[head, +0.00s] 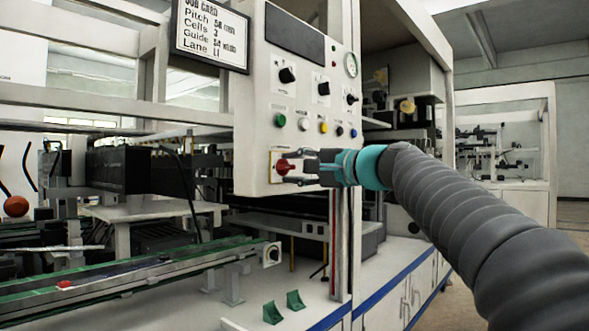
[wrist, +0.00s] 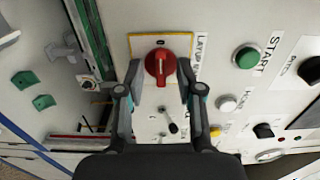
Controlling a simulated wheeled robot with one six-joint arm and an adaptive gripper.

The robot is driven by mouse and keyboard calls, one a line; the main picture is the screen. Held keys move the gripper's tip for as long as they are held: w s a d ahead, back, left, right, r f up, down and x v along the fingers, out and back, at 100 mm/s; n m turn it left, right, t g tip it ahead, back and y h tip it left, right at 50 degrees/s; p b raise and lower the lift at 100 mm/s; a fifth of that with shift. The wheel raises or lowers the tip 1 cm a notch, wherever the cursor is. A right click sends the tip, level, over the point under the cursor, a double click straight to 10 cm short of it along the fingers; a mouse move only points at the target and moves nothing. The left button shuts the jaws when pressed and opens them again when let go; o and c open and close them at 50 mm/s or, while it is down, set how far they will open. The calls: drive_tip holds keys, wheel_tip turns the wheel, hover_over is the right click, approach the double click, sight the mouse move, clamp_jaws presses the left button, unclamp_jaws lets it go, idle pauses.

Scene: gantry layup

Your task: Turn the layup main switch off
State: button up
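The layup main switch (wrist: 160,66) is a red rotary knob on a yellow-edged plate, with a partly hidden label beginning "LAYUP". In the head view the red knob (head: 283,166) sits low on the grey control panel (head: 258,100). My gripper (head: 292,167) is in front of it, coming from the right. In the wrist view the two fingers of my gripper (wrist: 160,80) are spread apart, one on each side of the knob. A gap shows between the knob and each finger. The knob's handle lies along the picture's up-down direction in the wrist view.
A green START button (wrist: 247,57), a white button (wrist: 227,103) and a yellow button (head: 323,127) are close by on the panel. A small black lever (wrist: 171,122) is between my fingers' bases. A job card (head: 211,33) hangs above left. A conveyor (head: 130,275) runs below left.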

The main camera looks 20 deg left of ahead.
drive_tip(key=v, duration=1.1)
drive_tip(key=shift+s+d, duration=0.15)
drive_tip(key=shift+d, duration=0.25)
